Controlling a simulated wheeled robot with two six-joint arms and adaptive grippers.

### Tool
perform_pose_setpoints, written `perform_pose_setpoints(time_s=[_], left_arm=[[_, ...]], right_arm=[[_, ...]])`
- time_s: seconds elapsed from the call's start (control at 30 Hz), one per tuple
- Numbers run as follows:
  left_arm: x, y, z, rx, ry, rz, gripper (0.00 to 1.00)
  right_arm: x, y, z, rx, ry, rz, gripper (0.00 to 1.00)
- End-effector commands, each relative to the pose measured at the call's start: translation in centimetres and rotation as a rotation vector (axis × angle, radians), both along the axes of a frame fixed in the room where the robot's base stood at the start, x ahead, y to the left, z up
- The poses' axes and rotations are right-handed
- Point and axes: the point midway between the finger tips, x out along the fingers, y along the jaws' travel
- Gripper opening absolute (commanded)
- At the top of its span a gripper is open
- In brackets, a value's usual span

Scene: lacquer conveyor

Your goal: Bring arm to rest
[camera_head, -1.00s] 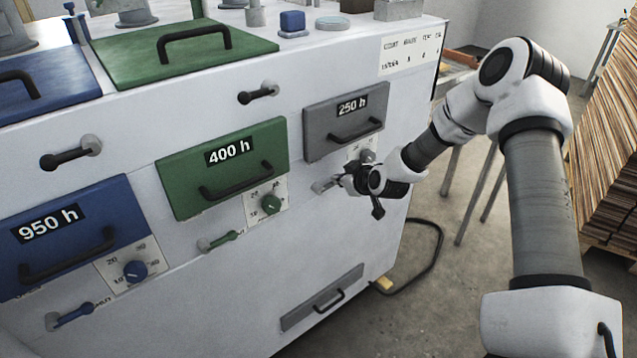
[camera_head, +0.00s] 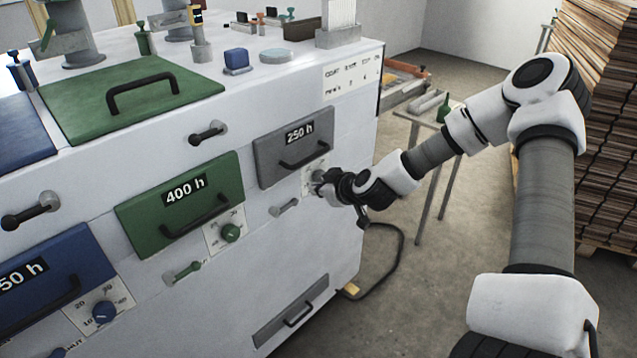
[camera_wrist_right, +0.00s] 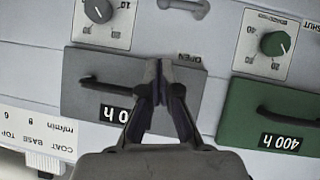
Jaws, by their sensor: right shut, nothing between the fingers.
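My right gripper (camera_head: 322,183) is shut and empty at the machine's front, near the lower right of the grey 250 h door (camera_head: 292,147). It partly covers the grey dial plate (camera_head: 308,178). The grey lever (camera_head: 285,207) is below and to the left, apart from the fingers. In the right wrist view, which is upside down, the shut fingertips (camera_wrist_right: 160,68) overlap the grey door (camera_wrist_right: 88,82), near the "OPEN" label. Whether they touch it I cannot tell. The grey dial (camera_wrist_right: 98,10) shows clear of the fingers. My left gripper is not in view.
A table (camera_head: 432,122) and stacked wood (camera_head: 603,150) stand at the right. A black cable (camera_head: 388,262) lies on the floor.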

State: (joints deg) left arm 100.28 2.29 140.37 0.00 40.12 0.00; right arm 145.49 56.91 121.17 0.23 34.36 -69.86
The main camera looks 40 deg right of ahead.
Motion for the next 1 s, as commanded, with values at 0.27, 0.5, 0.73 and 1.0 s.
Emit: perform_pose_setpoints(time_s=[0.27, 0.5, 0.73, 1.0], left_arm=[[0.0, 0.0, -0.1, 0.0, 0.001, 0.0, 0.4], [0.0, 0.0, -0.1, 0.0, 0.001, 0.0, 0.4], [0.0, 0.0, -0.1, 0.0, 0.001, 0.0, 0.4], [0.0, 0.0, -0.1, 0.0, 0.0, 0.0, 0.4]], right_arm=[[0.0, 0.0, -0.1, -0.001, 0.0, 0.001, 0.0], [0.0, 0.0, -0.1, -0.001, 0.001, 0.0, 0.0], [-2.0, 1.8, -6.0, -0.085, 0.155, 0.073, 0.0], [-14.3, 13.3, -20.5, -0.218, 0.629, 0.381, 0.0]])
